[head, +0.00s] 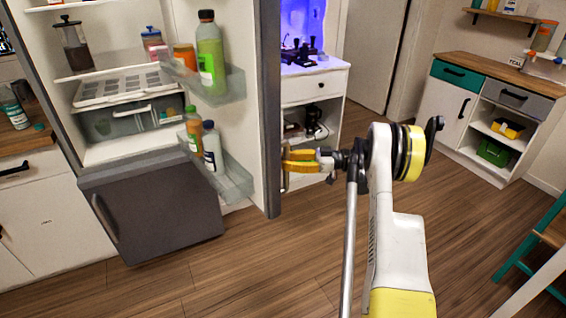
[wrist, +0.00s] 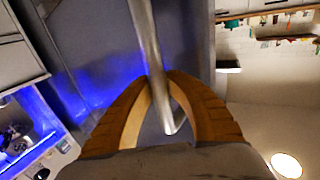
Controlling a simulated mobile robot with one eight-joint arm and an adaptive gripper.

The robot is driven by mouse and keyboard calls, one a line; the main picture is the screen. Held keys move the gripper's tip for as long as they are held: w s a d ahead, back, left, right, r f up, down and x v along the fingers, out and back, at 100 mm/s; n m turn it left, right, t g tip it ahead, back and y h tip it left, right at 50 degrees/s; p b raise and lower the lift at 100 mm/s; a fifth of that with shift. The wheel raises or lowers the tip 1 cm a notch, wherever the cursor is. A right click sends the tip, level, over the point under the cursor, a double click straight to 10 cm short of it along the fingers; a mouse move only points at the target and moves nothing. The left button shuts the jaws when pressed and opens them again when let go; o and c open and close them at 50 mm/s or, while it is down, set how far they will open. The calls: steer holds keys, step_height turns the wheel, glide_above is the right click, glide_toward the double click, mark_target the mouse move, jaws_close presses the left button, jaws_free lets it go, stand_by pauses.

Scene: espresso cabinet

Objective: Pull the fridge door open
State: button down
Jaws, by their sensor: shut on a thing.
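The fridge door (head: 268,110) stands wide open, swung out to the right with its shelf side showing in the head view. The fridge interior (head: 120,125) with its shelves and drawer is exposed. My gripper (head: 288,160) is at the outer side of the door, near its free edge. In the wrist view its orange fingers (wrist: 166,82) are closed around the silver bar handle (wrist: 145,35), which runs between them. The door's grey outer face (wrist: 95,35) lies behind the handle. The handle is mostly hidden in the head view.
Bottles stand in the door shelves, including a green one (head: 210,55). The grey lower door (head: 155,205) of the fridge is shut. A white cabinet (head: 315,85) with a coffee machine is behind the door. A chair (head: 545,235) is at the right. The wooden floor (head: 230,275) in front is clear.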

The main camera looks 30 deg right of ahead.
steer(key=shift+s+d+f, duration=0.1)
steer(key=shift+s+f, duration=0.05)
steer(key=shift+s, duration=0.1)
steer(key=c, duration=1.7)
jaws_free()
steer(key=shift+c, duration=0.2)
steer(key=o, duration=0.4)
steer(key=shift+s+d, duration=0.15)
steer(key=shift+o, duration=0.2)
steer(key=v, duration=1.1)
steer(key=shift+d, duration=0.3)
steer(key=shift+s, duration=0.1)
